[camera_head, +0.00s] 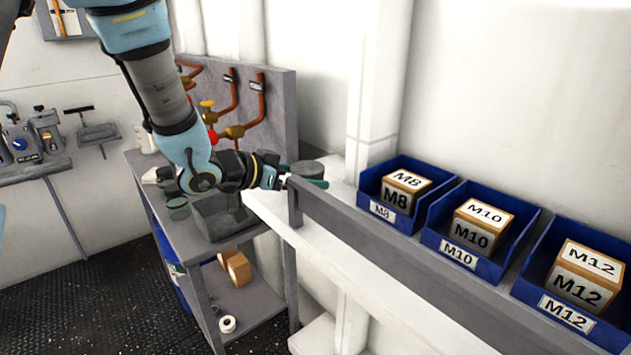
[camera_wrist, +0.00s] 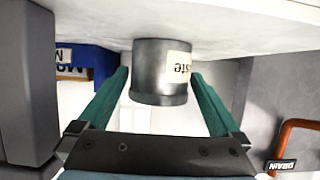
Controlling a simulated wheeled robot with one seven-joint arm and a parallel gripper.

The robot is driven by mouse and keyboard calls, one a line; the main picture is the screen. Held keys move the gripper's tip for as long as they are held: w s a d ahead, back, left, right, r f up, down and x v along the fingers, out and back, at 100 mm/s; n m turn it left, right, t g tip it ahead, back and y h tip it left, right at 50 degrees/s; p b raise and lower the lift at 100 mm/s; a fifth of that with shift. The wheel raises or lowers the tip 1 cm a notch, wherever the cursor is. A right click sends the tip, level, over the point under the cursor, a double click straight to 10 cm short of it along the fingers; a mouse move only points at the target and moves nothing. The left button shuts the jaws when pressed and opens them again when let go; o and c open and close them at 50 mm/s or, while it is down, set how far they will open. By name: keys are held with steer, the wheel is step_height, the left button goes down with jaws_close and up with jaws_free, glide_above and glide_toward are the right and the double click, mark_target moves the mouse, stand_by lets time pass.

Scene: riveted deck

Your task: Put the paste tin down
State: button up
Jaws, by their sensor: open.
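The paste tin (camera_head: 309,169) is a short, dark grey cylinder at the left end of the white shelf (camera_head: 345,195). In the wrist view the tin (camera_wrist: 160,72) appears upside down, with a pale label partly reading "ste". Its base meets the white surface, and it looks upright on it. My gripper (camera_head: 298,181) reaches in from the left at the tin. In the wrist view the green fingers of my gripper (camera_wrist: 160,80) are spread, one on each side of the tin, with gaps visible between them and it.
Blue bins hold M8 (camera_head: 404,190), M10 (camera_head: 480,227) and M12 (camera_head: 584,275) boxes along the shelf to the right. A grey rail (camera_head: 390,243) runs along the shelf's front. A grey bench (camera_head: 175,215) with red pipes behind it stands left, below my arm.

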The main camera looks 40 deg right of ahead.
steer(key=b+v, duration=0.1)
steer(key=v, duration=0.6)
steer(key=shift+a+r, duration=0.15)
steer(key=shift+a, duration=0.25)
